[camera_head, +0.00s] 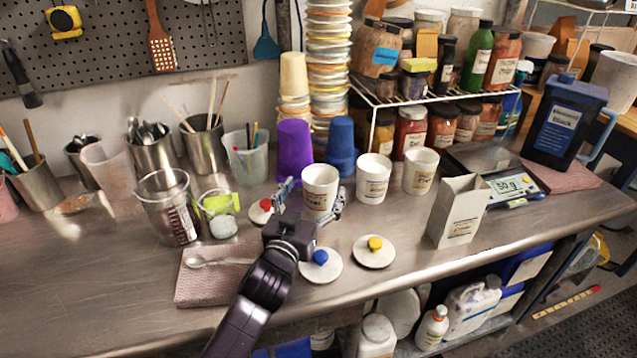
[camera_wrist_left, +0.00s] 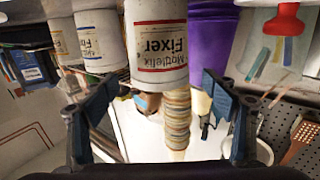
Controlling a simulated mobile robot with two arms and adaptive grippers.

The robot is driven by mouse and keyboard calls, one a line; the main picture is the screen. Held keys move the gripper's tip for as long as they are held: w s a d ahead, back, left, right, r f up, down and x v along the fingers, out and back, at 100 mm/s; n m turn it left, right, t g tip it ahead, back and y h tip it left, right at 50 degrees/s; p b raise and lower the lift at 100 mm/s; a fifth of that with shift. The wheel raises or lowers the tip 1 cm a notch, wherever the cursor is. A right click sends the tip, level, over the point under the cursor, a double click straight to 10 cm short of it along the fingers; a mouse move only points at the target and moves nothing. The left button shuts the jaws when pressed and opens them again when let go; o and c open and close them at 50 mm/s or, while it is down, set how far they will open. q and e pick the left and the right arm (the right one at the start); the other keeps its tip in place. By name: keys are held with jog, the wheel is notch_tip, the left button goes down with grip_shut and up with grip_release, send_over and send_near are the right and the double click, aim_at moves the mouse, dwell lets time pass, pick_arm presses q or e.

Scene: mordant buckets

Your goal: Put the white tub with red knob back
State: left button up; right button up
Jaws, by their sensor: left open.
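A white open tub (camera_head: 319,188) stands on the steel bench. In the left wrist view the same tub (camera_wrist_left: 157,45) shows a red-lined label reading "Mottlefix Fixer". My left gripper (camera_head: 311,198) is open, its fingers on either side of the tub's front; I cannot tell whether they touch it. The fingers also show in the wrist view (camera_wrist_left: 160,90). A white lid with a red knob (camera_head: 262,211) lies on the bench just left of the gripper; its red knob (camera_wrist_left: 285,20) shows at the wrist view's upper right. My right gripper is not in view.
Two more white tubs (camera_head: 373,178) (camera_head: 420,171) stand to the right. A blue-knobbed lid (camera_head: 320,265) and a yellow-knobbed lid (camera_head: 374,251) lie in front. A purple cup stack (camera_head: 294,150) stands close behind, a white carton (camera_head: 458,212) right, a measuring jug (camera_head: 168,207) left.

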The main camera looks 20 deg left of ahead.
pick_arm(q)
jog(key=shift+s, duration=1.4)
jog(key=shift+r, duration=0.1)
